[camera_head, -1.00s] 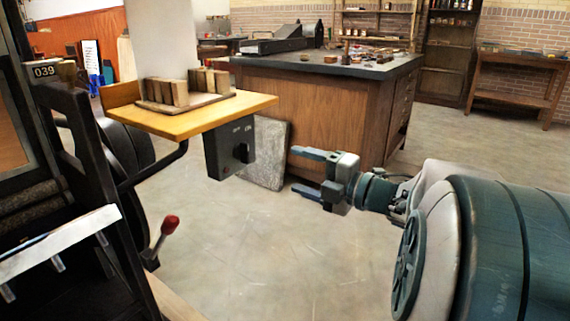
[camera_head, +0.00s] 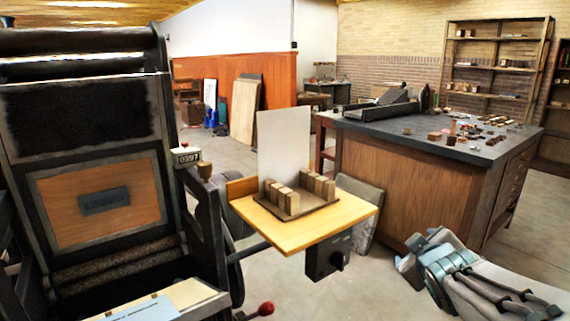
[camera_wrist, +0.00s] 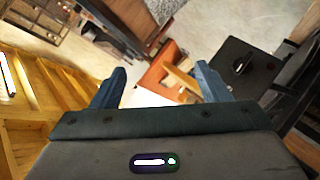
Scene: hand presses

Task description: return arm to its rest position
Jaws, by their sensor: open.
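My gripper (camera_wrist: 160,88) shows in the wrist view with its two blue fingers spread apart and nothing between them. A hand press (camera_head: 95,180) stands at the left of the head view. A small wooden side table (camera_head: 300,237) projects from it, with a dark tray (camera_head: 312,208) of wooden blocks and an upright pale sheet on top. A black control box (camera_head: 327,259) hangs below the table and also shows in the wrist view (camera_wrist: 240,68).
A large wooden cabinet (camera_head: 410,180) with a dark top full of small items stands behind my arm. A grey slab (camera_head: 366,200) leans against it. A red-knobbed lever (camera_head: 265,309) sticks out low by the press.

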